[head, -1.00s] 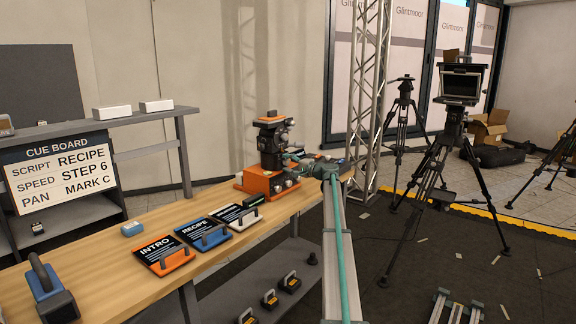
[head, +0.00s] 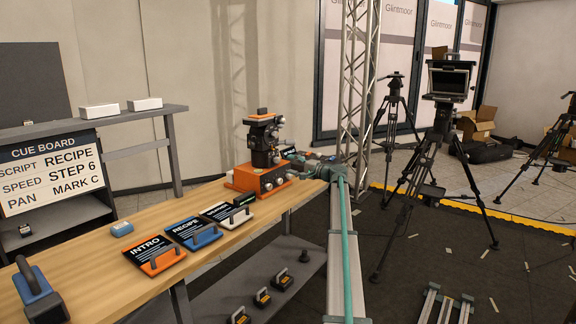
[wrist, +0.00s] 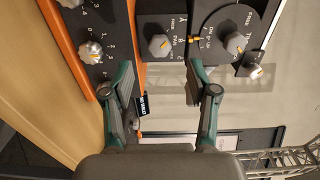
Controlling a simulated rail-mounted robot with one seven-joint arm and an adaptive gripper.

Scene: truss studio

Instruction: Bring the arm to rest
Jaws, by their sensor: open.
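My gripper (wrist: 163,88) is open and empty in the wrist view, its two fingers spread apart. It faces the orange control unit (wrist: 70,50), which carries dark panels with several grey knobs. In the head view my arm reaches along the right end of the table, and the gripper end (head: 297,160) is beside the orange control unit (head: 245,179). The exact gap between the fingertips and the knobs is hard to tell.
A truss tower (head: 357,100) stands behind my arm. A tripod (head: 437,150) stands on the right.

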